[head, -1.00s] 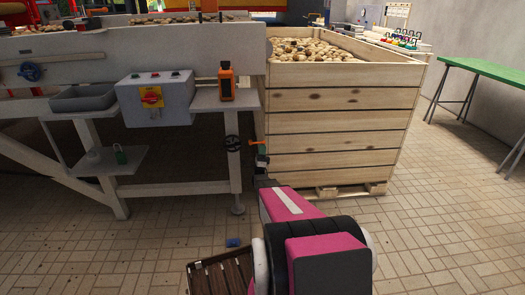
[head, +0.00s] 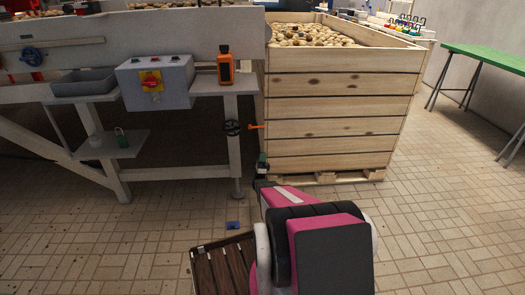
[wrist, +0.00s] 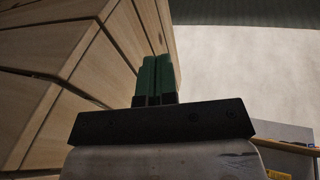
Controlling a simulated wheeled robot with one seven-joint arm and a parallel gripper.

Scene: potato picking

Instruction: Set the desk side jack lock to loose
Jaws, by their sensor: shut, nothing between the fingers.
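A black handwheel (head: 232,127) sits on the front right leg of the grey desk (head: 215,90). A short orange lever (head: 255,127) sticks out to its right, in front of the wooden crate; it appears to be the jack lock. My gripper (head: 262,158) is just below the lever in the head view and apart from it in the picture. In the wrist view its green fingers (wrist: 157,77) are together with nothing between them. The wrist view shows neither lever nor handwheel.
A wooden crate (head: 335,120) of potatoes stands close behind and right of my gripper. An orange bottle (head: 225,66) and a switch box (head: 156,83) are on the desk side. A dark slatted crate (head: 222,265) and a small blue object (head: 233,225) lie on the floor.

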